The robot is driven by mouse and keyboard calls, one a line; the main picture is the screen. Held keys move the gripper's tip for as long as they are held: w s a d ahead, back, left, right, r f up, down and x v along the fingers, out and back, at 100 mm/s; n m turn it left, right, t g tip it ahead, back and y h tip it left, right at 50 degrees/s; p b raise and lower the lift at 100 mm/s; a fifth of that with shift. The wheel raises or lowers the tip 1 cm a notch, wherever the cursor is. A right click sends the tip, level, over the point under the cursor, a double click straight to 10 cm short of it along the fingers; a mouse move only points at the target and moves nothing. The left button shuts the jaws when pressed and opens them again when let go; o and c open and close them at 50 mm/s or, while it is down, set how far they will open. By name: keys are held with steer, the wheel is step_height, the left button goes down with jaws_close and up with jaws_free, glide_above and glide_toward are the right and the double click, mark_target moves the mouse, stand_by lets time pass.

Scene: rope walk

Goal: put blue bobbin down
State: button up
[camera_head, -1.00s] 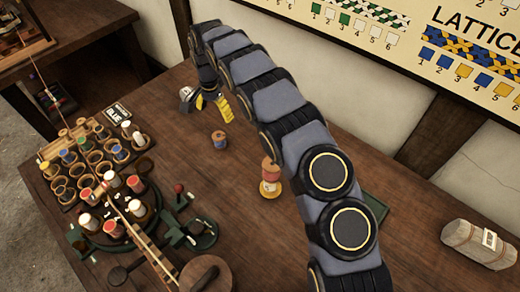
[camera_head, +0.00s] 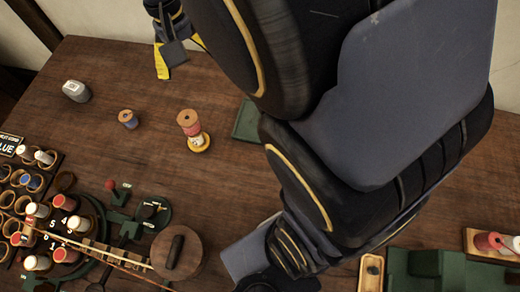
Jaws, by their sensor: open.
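The blue bobbin (camera_head: 128,119), with wooden ends and blue thread, stands upright by itself on the brown table, left of centre. My gripper (camera_head: 179,53) is at the top of the picture, with yellow fingers. It is open, apart from the bobbin and beyond it to the upper right. Nothing shows between its fingers, though my arm and the picture edge hide part of it.
A red spool on a yellow base (camera_head: 190,130) stands right of the bobbin. A grey-white object (camera_head: 76,91) lies to its upper left. A rack of bobbins (camera_head: 20,185) and a round braiding stand (camera_head: 90,225) fill the lower left. A green tray (camera_head: 247,120) lies partly behind my arm.

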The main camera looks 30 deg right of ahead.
steer(key=s+n, duration=0.4)
steer(key=s, duration=1.4)
steer(key=shift+s+d+f+g+y, duration=0.25)
steer(key=shift+s+d+g+y, duration=0.05)
steer(key=shift+s+d+y, duration=0.1)
